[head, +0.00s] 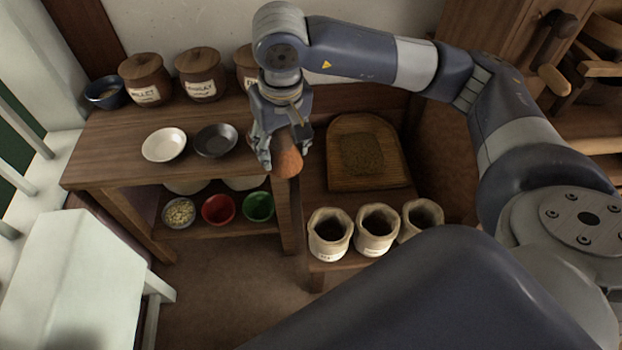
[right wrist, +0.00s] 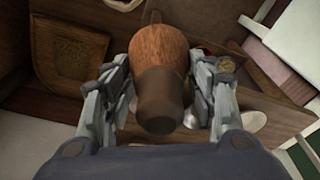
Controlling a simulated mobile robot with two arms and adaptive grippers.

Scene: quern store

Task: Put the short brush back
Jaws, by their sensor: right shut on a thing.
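My right gripper (head: 284,156) is shut on a short rounded piece of orange-brown wood, which I take for the short brush (head: 288,164). In the right wrist view the brush (right wrist: 159,48) sits between both fingers, its dark brown end toward the camera and a small dark tip at the far end. No bristles can be made out. In the head view it hangs in front of the right end of the wooden table (head: 110,150), left of the wooden board (head: 365,182). I cannot tell whether it touches the table. My left gripper is not in view.
Lidded labelled jars (head: 145,80) and a blue bowl (head: 105,93) stand at the table's back. A white dish (head: 164,145) and a dark dish (head: 215,141) lie nearer. Small bowls (head: 218,209) fill the lower shelf. Open sacks (head: 329,234) stand before the board.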

